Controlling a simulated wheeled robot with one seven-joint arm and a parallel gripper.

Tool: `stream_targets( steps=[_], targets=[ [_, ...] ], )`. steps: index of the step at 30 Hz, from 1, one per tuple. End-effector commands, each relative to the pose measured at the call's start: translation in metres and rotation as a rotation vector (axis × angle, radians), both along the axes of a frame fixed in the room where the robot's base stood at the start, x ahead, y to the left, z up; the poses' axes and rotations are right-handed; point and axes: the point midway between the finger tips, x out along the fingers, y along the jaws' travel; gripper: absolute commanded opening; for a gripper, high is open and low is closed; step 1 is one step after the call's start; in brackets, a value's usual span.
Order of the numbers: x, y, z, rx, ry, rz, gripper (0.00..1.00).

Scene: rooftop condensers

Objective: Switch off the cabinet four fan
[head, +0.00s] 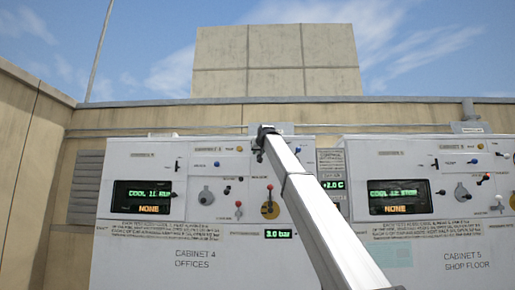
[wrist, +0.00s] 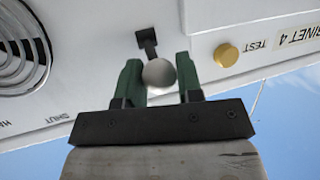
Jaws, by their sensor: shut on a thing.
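Cabinet 4 (head: 110,265), labelled "CABINET 4 OFFICES", is a white panel in the left half of the head view. Its dark display (head: 142,197) shows green text beginning "COOL" and orange "NONE" below. My gripper (head: 264,134) is at the panel's upper right edge. In the wrist view, the green fingers of my gripper (wrist: 159,80) are shut on a pale round knob (wrist: 159,73) on a short black lever (wrist: 148,40). The wrist picture is upside down. In the head view the knob is hidden behind my gripper. I cannot read a label for this lever.
A yellow TEST button (wrist: 226,55) sits beside the knob. A round slotted grille (wrist: 20,55) is on its other side. Cabinet 5 (head: 420,268) stands to the right.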

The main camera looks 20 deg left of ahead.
Motion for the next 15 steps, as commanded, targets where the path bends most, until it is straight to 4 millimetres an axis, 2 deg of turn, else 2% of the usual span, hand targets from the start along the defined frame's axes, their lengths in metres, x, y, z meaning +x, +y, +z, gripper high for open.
stream_targets(
  steps=[4,15],
  targets=[
    [-0.006,-0.001,-0.01,0.028,-0.111,0.002,0.0],
    [-0.005,-0.001,-0.032,0.108,-0.442,0.001,0.0]
  ],
)
